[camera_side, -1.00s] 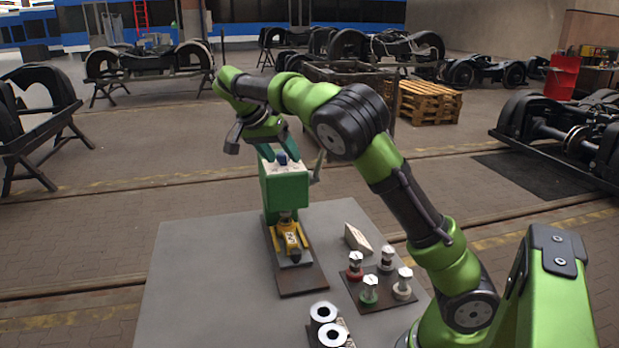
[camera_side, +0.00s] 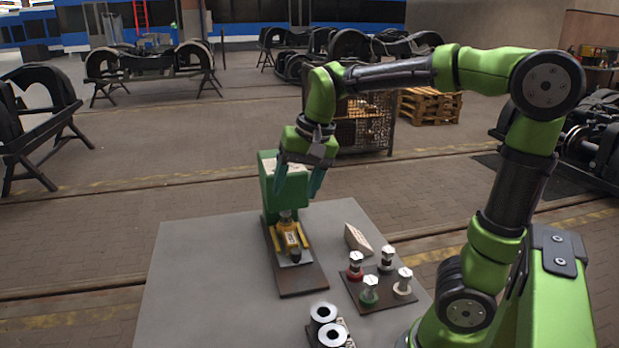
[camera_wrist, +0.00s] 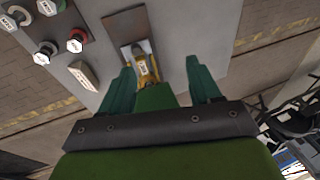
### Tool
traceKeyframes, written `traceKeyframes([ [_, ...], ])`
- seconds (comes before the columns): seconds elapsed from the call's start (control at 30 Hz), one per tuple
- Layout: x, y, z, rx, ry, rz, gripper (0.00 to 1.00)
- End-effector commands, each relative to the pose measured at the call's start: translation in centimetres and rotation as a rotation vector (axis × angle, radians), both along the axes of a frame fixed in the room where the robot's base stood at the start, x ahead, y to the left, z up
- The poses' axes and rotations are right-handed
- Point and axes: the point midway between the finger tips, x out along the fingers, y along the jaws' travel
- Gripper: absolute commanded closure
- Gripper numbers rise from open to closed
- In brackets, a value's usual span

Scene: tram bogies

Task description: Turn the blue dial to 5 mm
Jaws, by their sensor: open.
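The green machine (camera_side: 267,183) stands on a dark base plate at the back of the grey table. A yellow part (camera_side: 291,238) sits at its foot; it also shows in the wrist view (camera_wrist: 143,66). The blue dial is not visible now; my arm covers part of the machine's top. My gripper (camera_side: 297,190) points down with its two teal fingers spread, overlapping the machine's right side in the side view. In the wrist view the green machine shows between the open fingers (camera_wrist: 160,70). I cannot tell whether they touch it.
A dark plate (camera_side: 352,293) with several capped posts lies right of the machine, beside a pale wedge-shaped block (camera_side: 357,240). Two black-and-white rollers (camera_side: 328,325) stand at the front edge. The grey table's left side (camera_side: 200,275) is clear.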

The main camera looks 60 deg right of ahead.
Motion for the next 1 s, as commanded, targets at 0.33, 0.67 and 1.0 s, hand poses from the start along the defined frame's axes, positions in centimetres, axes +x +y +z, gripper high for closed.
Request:
traceKeyframes([
  [0.33,-4.5,4.7,0.2,0.009,-0.182,0.209,0.37],
  [0.67,-6.4,6.5,-0.3,-0.018,-0.260,0.292,0.37],
  [1.0,-6.4,6.5,-0.2,-0.018,-0.262,0.294,0.37],
])
